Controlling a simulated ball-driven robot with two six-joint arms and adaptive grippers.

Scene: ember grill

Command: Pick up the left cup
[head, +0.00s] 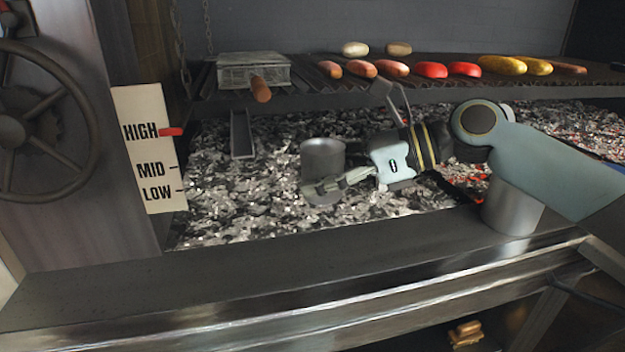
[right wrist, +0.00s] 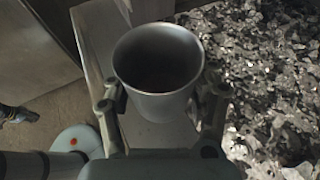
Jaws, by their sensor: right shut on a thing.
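A grey metal cup (head: 323,151) is held upright in my right gripper (head: 328,178), over the coal bed in the head view. In the right wrist view the cup (right wrist: 158,62) stands between the two fingers of my right gripper (right wrist: 160,98), one on each side, with its open mouth showing and dark inside. A second grey cup (head: 512,210) stands on the front ledge at the right, partly behind my right arm.
Grey coals (head: 240,205) fill the pit behind the front metal ledge (head: 300,262). A grill rack (head: 300,97) above holds sausages, peppers, corn, buns and a press (head: 253,72). A HIGH/MID/LOW sign (head: 150,150) and a wheel (head: 60,130) are at the left. The ledge's left part is clear.

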